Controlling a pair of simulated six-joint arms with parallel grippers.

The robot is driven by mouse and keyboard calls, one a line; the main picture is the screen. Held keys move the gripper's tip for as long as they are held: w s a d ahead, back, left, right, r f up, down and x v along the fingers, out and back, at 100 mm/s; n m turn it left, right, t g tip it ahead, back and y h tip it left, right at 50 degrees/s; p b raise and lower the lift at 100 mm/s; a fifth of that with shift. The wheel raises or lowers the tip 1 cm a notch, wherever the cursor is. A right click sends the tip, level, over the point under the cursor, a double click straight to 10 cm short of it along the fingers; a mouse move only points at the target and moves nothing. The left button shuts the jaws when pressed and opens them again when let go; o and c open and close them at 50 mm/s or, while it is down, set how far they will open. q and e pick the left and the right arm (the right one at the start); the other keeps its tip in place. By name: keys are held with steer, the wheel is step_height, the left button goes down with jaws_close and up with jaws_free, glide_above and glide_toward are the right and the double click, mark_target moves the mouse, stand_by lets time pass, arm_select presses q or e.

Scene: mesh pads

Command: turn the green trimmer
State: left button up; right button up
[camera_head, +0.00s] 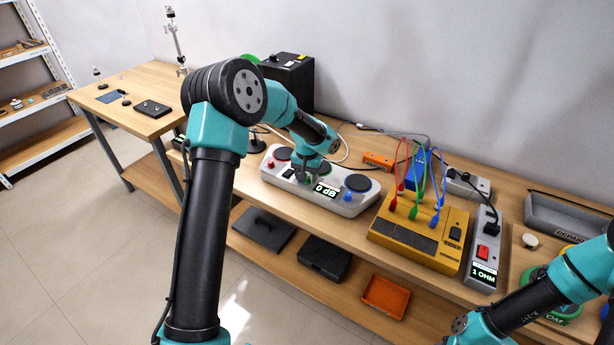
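A light grey console (336,207) with several dark round mesh pads lies on the workbench. Its small display (325,190) reads "0 dB". A red trimmer (271,164) is at its left and a blue trimmer (347,194) is right of the display. My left gripper (303,175) points down at the console between these two, just left of the display. The green trimmer is not clearly visible; the gripper covers that spot. I cannot tell whether the fingers are open or touch anything. My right arm is at the lower right, and its gripper is out of view.
A yellow box (420,232) with red, green and blue leads stands right of the console. A black box (288,78) stands behind. A lower shelf holds an orange tray (385,297).

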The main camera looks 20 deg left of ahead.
arm_select(q)
steer(key=shift+f, duration=0.1)
steer(key=c, duration=0.9)
steer(key=shift+m, duration=3.3)
steer(key=o, duration=0.9)
